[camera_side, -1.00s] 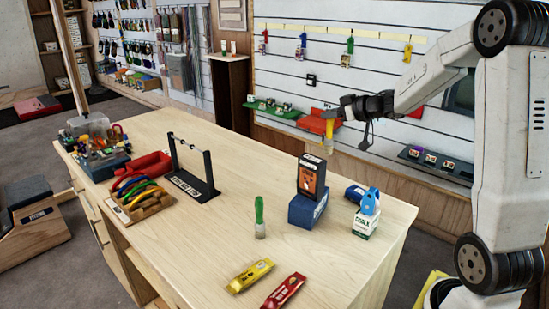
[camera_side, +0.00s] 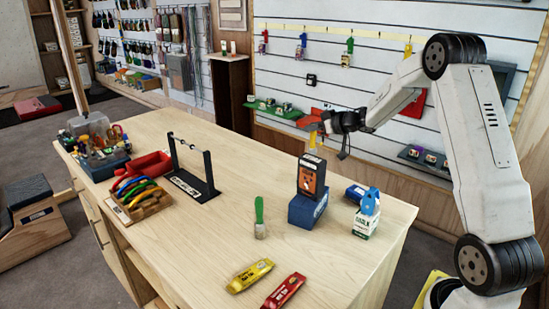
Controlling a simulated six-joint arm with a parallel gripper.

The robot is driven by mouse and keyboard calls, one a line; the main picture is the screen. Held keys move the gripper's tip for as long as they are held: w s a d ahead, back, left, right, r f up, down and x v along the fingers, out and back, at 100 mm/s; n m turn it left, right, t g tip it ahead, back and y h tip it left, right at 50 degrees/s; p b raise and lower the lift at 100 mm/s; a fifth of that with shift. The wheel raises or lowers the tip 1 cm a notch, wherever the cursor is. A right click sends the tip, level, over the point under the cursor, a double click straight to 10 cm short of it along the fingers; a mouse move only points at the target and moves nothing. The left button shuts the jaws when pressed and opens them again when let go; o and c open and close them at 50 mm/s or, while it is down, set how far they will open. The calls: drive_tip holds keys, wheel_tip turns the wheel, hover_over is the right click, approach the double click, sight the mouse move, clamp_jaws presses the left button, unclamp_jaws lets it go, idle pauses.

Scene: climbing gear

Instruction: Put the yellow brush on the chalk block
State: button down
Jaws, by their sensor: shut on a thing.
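My gripper (camera_side: 325,124) is shut on the yellow brush (camera_side: 313,141). The brush hangs upright below the jaws, above the far side of the table, and its lower end is hidden behind a dark box with an orange front (camera_side: 311,176). That box stands on a blue block (camera_side: 307,211). A white and green box with lettering that looks like chalk (camera_side: 365,223) stands to the right, with a blue item (camera_side: 370,201) on top. I cannot tell for certain which one is the chalk block.
A green-handled brush (camera_side: 259,217) stands on the table. A yellow packet (camera_side: 250,276) and a red packet (camera_side: 285,291) lie at the front. A black frame (camera_side: 190,170), a wooden rack (camera_side: 143,203) and a red item (camera_side: 148,165) are at left. The table's middle is clear.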

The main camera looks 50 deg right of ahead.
sight(314, 147)
drive_tip(key=shift+w+d+f, duration=0.1)
drive_tip(key=shift+w+f, duration=0.15)
drive_tip(key=shift+f, duration=1.7)
drive_tip(key=shift+c, duration=2.4)
unclamp_jaws()
drive_tip(key=shift+s+d+r, duration=0.1)
drive_tip(key=shift+s+r, duration=0.2)
drive_tip(key=shift+s, duration=0.15)
drive_tip(key=v, duration=1.1)
